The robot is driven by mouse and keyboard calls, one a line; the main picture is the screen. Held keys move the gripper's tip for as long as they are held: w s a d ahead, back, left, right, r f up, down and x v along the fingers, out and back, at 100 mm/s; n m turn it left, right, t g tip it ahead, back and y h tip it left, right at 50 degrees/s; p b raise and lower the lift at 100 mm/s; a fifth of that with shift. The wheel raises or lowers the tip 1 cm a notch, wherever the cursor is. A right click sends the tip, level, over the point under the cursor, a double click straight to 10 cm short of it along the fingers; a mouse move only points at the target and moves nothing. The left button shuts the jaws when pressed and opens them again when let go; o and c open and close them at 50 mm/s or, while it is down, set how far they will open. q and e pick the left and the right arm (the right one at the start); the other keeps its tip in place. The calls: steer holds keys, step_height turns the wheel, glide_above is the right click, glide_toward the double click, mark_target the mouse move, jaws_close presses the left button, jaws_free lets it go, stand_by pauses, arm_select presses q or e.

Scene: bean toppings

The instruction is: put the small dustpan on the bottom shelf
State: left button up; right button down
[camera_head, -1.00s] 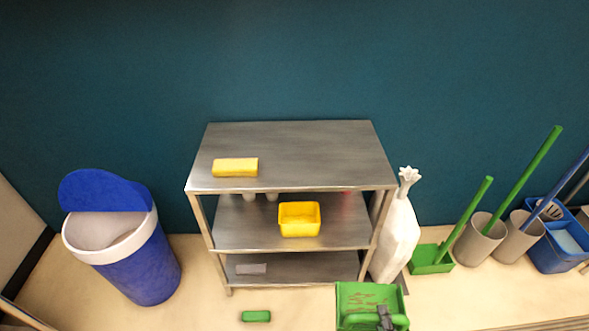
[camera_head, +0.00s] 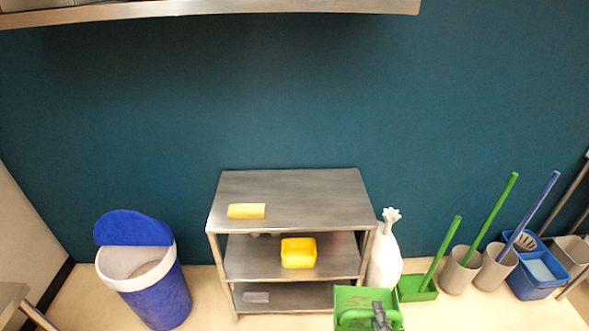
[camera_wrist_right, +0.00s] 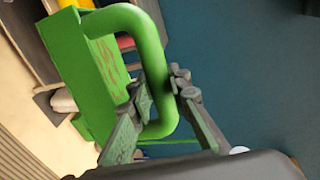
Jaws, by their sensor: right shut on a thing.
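The small green dustpan (camera_head: 352,297) is at the bottom of the head view, in front of the right part of the metal shelf unit. My right gripper (camera_head: 381,318) is shut on its looped handle and holds it. In the right wrist view, the gripper fingers (camera_wrist_right: 160,92) close around the green handle, and the dustpan's pan (camera_wrist_right: 75,60) extends up and left. The bottom shelf (camera_head: 300,297) bears a small grey flat item (camera_head: 256,297) at its left. The dustpan overlaps the shelf's right front corner in the picture. My left gripper is not in view.
The top shelf (camera_head: 310,190) bears a yellow block (camera_head: 246,211), the middle shelf (camera_head: 335,262) a yellow tub (camera_head: 298,253). A blue bin (camera_head: 155,295) stands left. A white sack (camera_head: 385,255), a green long-handled pan (camera_head: 418,290), grey holders and blue buckets (camera_head: 535,275) stand right.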

steer(key=r+p, duration=0.1)
steer(key=r, duration=0.1)
steer(key=shift+s+r+p, duration=0.2)
steer(key=shift+r+p, duration=0.2)
steer(key=shift+f, duration=0.15)
steer(key=s+f, duration=0.4)
steer(key=f, duration=0.1)
steer(key=w+r, duration=0.3)
steer(key=w, duration=0.5)
steer(key=s, duration=0.1)
steer(key=s+r, duration=0.2)
steer(key=s, duration=0.1)
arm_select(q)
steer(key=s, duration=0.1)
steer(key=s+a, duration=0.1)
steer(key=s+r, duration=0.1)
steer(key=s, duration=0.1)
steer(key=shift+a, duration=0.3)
arm_select(e)
steer(key=s+f, duration=0.4)
steer(key=f, duration=0.1)
steer(key=shift+s+f, duration=0.15)
steer(key=shift+s, duration=0.05)
steer(key=shift+a, duration=0.1)
